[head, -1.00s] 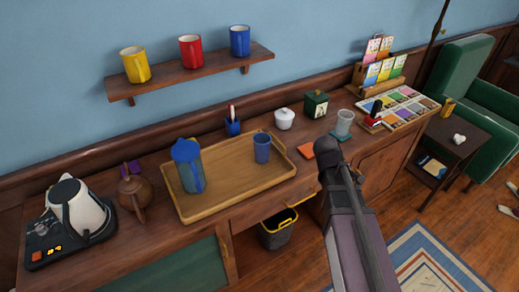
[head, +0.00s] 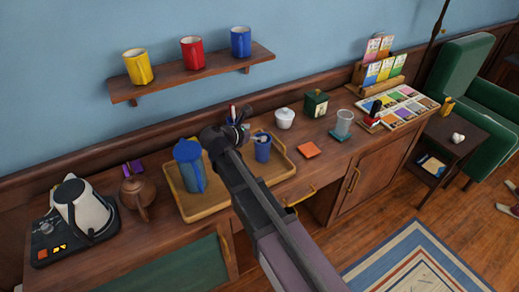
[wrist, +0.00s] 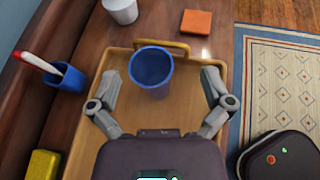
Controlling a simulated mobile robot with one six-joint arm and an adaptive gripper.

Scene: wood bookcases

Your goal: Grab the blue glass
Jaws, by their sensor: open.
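The blue glass (head: 262,150) stands upright on the wooden tray (head: 196,211), near the tray's right end. In the wrist view the blue glass (wrist: 151,72) lies ahead of my gripper (wrist: 160,76), between the two spread fingers, with a gap on each side. My gripper (head: 246,134) is open and empty; in the head view it is over the tray, just left of the glass. The arm hides part of the tray there. A blue pitcher (head: 189,167) with a lid stands on the tray's left part.
A blue pen cup (wrist: 67,80) stands beside the tray. A clear glass (head: 343,123), a white lidded pot (head: 284,118) and an orange coaster (head: 307,149) are to the right. A teapot (head: 136,192) and a kettle (head: 80,207) are left. A shelf with mugs hangs above.

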